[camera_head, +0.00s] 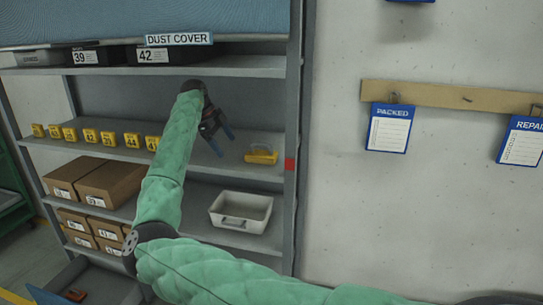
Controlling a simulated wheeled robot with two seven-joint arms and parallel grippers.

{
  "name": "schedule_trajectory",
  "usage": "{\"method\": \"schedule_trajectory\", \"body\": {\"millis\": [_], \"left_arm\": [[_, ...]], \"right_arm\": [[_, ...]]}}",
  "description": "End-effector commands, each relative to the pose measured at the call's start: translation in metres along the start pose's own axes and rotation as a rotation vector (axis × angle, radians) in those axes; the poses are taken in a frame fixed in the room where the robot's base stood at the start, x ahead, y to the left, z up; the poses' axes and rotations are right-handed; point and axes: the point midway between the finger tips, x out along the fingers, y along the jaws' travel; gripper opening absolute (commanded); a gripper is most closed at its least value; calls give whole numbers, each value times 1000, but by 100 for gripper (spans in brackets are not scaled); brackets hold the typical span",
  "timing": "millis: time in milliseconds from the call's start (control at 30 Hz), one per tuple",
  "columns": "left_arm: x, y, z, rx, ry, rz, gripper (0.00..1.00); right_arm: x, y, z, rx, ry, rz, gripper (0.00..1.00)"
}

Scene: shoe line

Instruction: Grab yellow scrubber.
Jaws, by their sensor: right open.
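The yellow scrubber (262,155) lies on the middle shelf near its right end, with a handle on top. My right gripper (221,140) is to the left of the scrubber and a little above it, its blue-tipped fingers apart and pointing down and to the right. It is empty and does not touch the scrubber. My right arm in its green sleeve comes in from the lower right and reaches up to the shelf, hiding part of it. My left gripper is not in view.
Several yellow number blocks (90,136) stand in a row left on the same shelf (222,165). Below are brown boxes (112,186) and a white bin (241,212). A grey upright (293,120) bounds the shelf at right. A blue dust cover (140,22) hangs above.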

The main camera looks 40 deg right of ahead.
Motion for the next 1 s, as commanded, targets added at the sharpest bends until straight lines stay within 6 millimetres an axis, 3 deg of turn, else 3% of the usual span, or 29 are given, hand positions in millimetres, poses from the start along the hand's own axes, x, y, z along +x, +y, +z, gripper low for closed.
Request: {"method": "schedule_trajectory", "body": {"millis": [600,1000], "left_arm": [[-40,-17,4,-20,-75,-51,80],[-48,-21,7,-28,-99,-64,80]], "right_arm": [[41,-42,-82,1,0,1,84],[58,-48,-93,-1,0,2,84]]}}
